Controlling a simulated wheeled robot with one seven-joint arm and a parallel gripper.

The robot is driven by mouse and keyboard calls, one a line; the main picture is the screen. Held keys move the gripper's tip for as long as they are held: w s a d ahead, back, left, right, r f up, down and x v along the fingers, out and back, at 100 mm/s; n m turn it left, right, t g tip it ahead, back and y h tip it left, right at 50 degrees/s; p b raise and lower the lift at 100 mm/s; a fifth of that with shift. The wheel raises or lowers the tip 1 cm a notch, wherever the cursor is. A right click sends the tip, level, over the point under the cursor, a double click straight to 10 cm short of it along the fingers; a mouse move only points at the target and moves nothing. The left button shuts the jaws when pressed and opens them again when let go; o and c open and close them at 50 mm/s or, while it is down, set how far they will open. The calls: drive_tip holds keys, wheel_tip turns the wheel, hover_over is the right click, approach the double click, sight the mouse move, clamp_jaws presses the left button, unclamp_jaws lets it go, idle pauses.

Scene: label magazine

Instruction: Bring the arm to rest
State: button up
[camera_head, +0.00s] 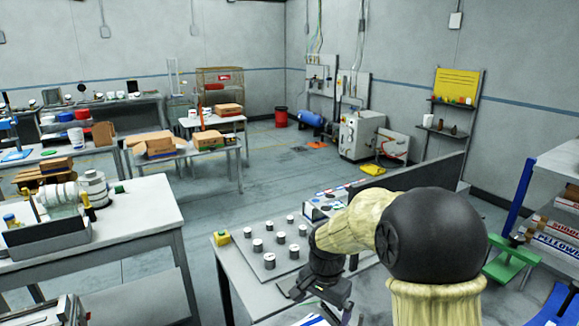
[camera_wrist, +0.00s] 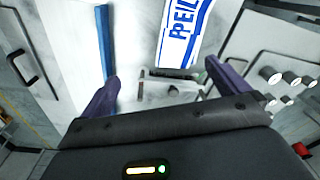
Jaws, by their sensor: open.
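In the wrist view a white label with blue lettering (camera_wrist: 184,32) lies beyond the fingers. A small grey metal fixture (camera_wrist: 172,90) shows between the fingers, partly hidden by my gripper.
A blue bar (camera_wrist: 105,45) lies left in the wrist view. A shelf with a blue post (camera_head: 522,185) and a green stand (camera_head: 508,258) are at right.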

drive_tip(key=s+d+n+t, duration=0.1)
drive_tip(key=s+d+n, duration=0.2)
drive_tip(key=s, duration=0.5)
drive_tip(key=s+d+n, duration=0.4)
drive_tip(key=s, duration=0.4)
drive_tip(key=shift+d+t, duration=0.2)
drive_tip(key=shift+t, duration=0.2)
drive_tip(key=shift+w, duration=0.1)
drive_tip(key=w+a+m+g, duration=0.1)
drive_tip(key=w+a+m, duration=0.4)
drive_tip(key=w, duration=0.5)
drive_tip(key=w+a+m+g, duration=0.1)
drive_tip(key=w+a+m, duration=0.4)
drive_tip(key=w, duration=0.5)
drive_tip(key=a, duration=0.2)
drive_tip(key=shift+a+f+g, duration=0.3)
drive_tip(key=shift+f, duration=0.05)
drive_tip(key=shift+w, duration=0.1)
